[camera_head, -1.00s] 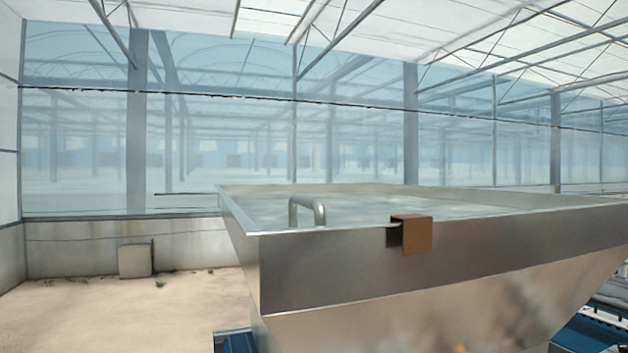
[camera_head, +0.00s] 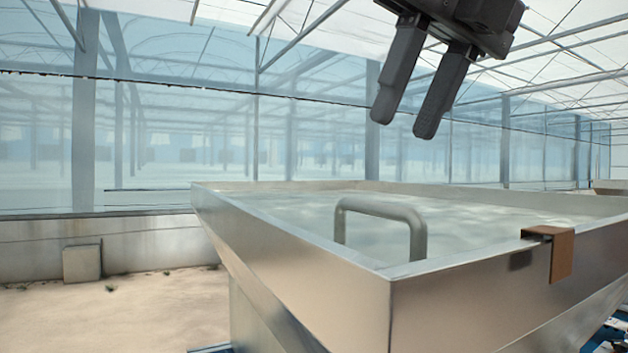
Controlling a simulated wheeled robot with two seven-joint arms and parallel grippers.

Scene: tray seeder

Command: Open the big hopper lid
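The big hopper (camera_head: 330,300) is a wide steel funnel with a raised rim, filling the lower right of the head view. Its lid (camera_head: 290,213) is a pale, shiny flat panel lying level within the rim, closed. A grey U-shaped handle (camera_head: 385,208) stands up from the lid near the close left corner. My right gripper (camera_head: 404,123) hangs in the air above the hopper, fingers pointing down and slightly left. Its two dark fingers are apart with nothing between them, and it appears clear above the handle. My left gripper is not in view.
A brown bracket (camera_head: 562,254) hooks over the hopper's front rim at the right. A small block (camera_head: 82,262) stands against the low wall (camera_head: 140,243) at the left. The floor left of the hopper is clear.

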